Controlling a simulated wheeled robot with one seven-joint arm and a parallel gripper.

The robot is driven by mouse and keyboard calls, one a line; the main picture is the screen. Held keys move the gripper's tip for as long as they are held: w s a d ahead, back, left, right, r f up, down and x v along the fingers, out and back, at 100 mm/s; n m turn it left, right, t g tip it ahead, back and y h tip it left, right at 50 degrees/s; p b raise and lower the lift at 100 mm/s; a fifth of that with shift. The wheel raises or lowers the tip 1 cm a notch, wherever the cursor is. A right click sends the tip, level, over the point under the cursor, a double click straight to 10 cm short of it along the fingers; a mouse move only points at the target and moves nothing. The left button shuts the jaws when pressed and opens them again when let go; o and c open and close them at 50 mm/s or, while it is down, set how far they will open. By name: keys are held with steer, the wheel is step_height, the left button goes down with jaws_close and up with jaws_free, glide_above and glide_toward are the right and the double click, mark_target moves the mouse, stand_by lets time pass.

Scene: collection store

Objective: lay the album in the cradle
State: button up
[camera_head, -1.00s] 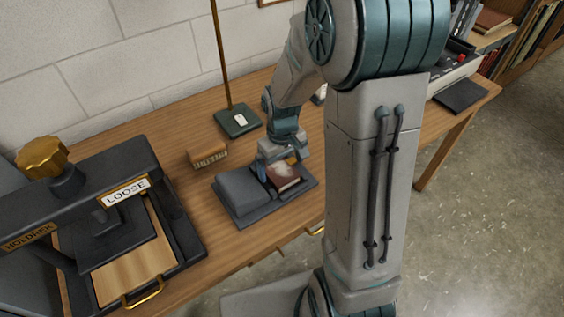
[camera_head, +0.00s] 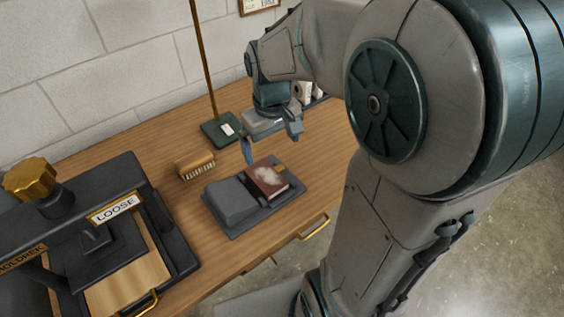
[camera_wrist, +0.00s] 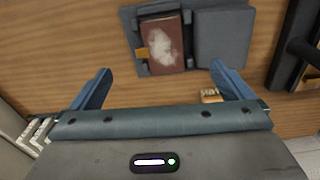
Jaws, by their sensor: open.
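The album (camera_head: 267,179) is a small dark red-brown book with a pale worn patch on its cover. It lies in the right part of the dark grey cradle (camera_head: 241,234), beside a raised grey pad (camera_head: 231,201). My gripper (camera_head: 272,147) is above the table behind the album, open and empty, apart from it. In the wrist view the album (camera_wrist: 164,42) lies beyond my open fingers (camera_wrist: 162,85), with a small tan tab at its edge. The underside of the album is hidden.
A wooden brush (camera_head: 195,165) lies left of the cradle. A black press (camera_head: 95,240) with a brass knob and a LOOSE label stands at the left. A brass pole on a green base (camera_head: 220,130) stands behind. Bare tabletop surrounds the cradle.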

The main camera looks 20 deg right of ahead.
steer(key=s+r+m+t, duration=0.1)
steer(key=s+m+t, duration=0.1)
steer(key=s, duration=0.8)
steer(key=shift+s+r+m, duration=0.25)
steer(key=shift+r+m, duration=0.1)
steer(key=shift+m, duration=0.05)
